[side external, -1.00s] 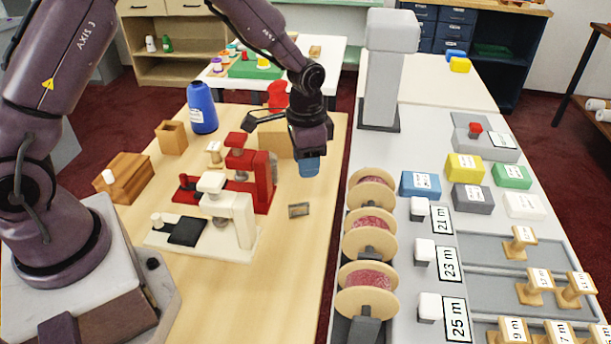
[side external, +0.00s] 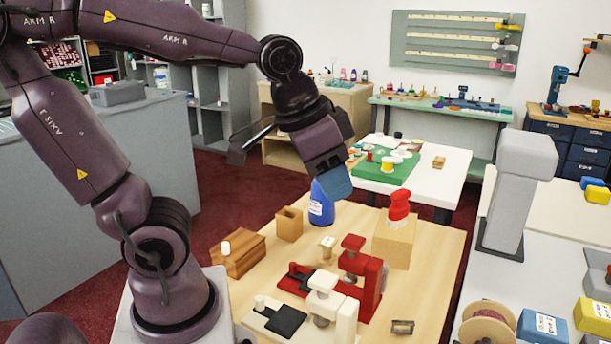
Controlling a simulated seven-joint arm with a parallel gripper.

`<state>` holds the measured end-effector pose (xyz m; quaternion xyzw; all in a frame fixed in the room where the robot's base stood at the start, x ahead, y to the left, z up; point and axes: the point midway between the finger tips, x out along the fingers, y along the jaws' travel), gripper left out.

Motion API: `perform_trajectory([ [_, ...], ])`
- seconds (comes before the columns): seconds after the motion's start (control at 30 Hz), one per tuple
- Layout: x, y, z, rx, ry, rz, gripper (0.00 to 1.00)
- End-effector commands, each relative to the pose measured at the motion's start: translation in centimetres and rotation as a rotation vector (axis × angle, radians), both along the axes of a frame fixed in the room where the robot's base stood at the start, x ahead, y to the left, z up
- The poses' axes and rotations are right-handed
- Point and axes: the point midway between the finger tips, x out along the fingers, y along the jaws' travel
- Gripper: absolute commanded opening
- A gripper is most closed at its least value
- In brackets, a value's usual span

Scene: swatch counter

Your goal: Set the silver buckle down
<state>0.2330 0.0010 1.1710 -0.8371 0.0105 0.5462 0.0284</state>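The silver buckle (side external: 402,326) is a small grey rectangular frame with a darker middle. It rests on the light wooden table (side external: 432,285), to the right of the red press (side external: 368,285) and the white press (side external: 343,318). My gripper (side external: 336,188) is up in the air, well above and to the left of the buckle and apart from it. Its blue end points down in front of the blue bottle (side external: 320,208) in the picture. The gap between its fingertips cannot be made out, and no buckle shows at them.
A wooden block (side external: 396,240) with a red object (side external: 398,205) on top stands behind the presses. An open wooden box (side external: 289,223) and a wooden holder (side external: 238,254) are at the left. A grey column (side external: 515,190) rises at the right. Bare table surrounds the buckle.

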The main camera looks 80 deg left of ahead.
Motion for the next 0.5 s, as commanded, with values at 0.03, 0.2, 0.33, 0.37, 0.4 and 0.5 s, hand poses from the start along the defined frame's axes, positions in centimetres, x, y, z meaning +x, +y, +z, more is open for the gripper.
perform_trajectory([
  [0.03, -1.3, -0.1, 0.3, -0.011, -0.031, 0.013, 0.36],
  [0.2, -3.4, -0.1, 0.4, -0.035, -0.071, 0.042, 0.36],
  [0.33, -3.8, -0.2, 0.4, -0.039, -0.077, 0.048, 0.36],
  [0.37, -3.8, -0.1, 0.4, -0.04, -0.076, 0.049, 0.36],
  [0.4, -3.8, -0.1, 0.4, -0.039, -0.076, 0.048, 0.36],
  [0.5, -3.7, -0.1, 0.4, -0.039, -0.076, 0.048, 0.36],
])
